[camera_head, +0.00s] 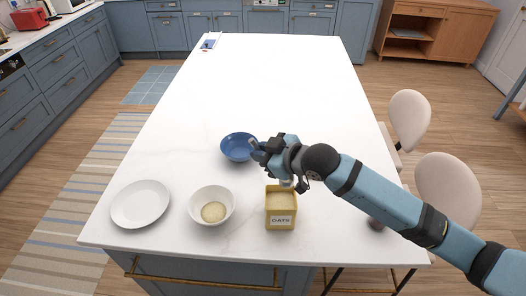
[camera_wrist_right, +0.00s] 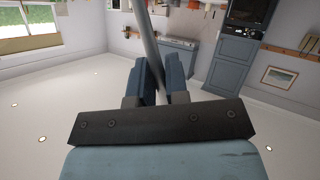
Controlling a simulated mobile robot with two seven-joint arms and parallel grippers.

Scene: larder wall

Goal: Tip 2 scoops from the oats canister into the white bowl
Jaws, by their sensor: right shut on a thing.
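The yellow oats canister (camera_head: 281,223), labelled OATS, stands upright near the front edge of the white island, with pale oats inside. The white bowl (camera_head: 195,203) is left of it and holds a small heap of oats (camera_head: 213,212). My right gripper (camera_head: 261,151) is above the island, behind the canister. It is shut on a grey rod-like handle (camera_wrist_right: 149,45), seen between the fingers in the right wrist view. A pale piece, perhaps the scoop's head (camera_head: 288,183), shows under my wrist over the canister's back rim; its load cannot be made out. My left gripper is not in view.
A blue bowl (camera_head: 233,148) stands behind the white bowl, close to my right gripper. A white plate (camera_head: 140,204) lies at the front left. A dark round thing (camera_head: 375,222) is partly hidden by my right arm. The island's far half is mostly clear.

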